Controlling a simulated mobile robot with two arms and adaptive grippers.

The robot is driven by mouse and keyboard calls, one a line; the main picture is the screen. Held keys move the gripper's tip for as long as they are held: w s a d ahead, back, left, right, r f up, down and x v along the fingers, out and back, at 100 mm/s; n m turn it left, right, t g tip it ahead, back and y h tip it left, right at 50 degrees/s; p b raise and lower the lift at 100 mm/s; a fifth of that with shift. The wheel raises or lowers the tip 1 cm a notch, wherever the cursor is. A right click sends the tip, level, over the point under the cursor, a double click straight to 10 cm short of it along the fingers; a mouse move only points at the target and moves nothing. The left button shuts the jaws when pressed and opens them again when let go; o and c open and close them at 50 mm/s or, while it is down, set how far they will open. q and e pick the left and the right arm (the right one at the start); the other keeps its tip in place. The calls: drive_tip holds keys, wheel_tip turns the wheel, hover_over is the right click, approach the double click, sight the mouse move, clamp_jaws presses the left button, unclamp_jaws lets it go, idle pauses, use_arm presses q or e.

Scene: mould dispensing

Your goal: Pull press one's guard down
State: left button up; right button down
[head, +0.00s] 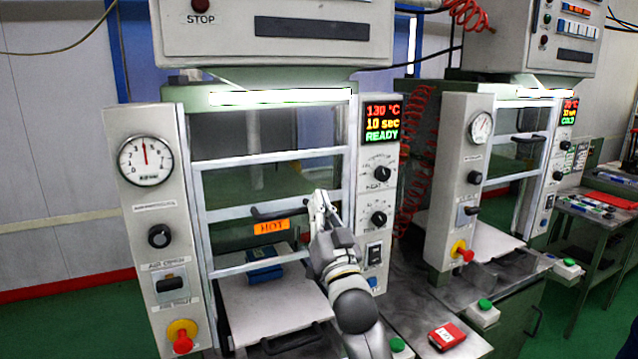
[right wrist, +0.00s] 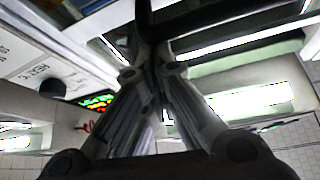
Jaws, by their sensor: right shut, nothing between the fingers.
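Press one (head: 145,215) is the left press; its display (head: 382,122) reads 130 °C, 10 sec, READY. Its guard (head: 268,159) is a light metal frame with clear panes, a black handle (head: 285,211) and an orange HOT label (head: 271,226). The guard's lower bar crosses in front of the blue mould (head: 264,268), above the pale plate (head: 262,305). My right gripper (head: 320,200) is shut and empty at the handle's right end; contact is unclear. In the right wrist view its fingers (right wrist: 148,60) come together near a dark bar. My left gripper is not in view.
A second press (head: 465,180) stands to the right, its guard handle (head: 528,139) higher up. A red box (head: 446,336) lies on the bench in front. Green buttons (head: 485,305) sit along the bench. Press one's controls (head: 378,218) are just right of my gripper.

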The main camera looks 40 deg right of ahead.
wheel_tip(320, 180, down, 17)
drive_tip(key=b, duration=0.9)
drive_tip(key=shift+f, duration=0.2)
drive_tip(key=shift+w, duration=0.1)
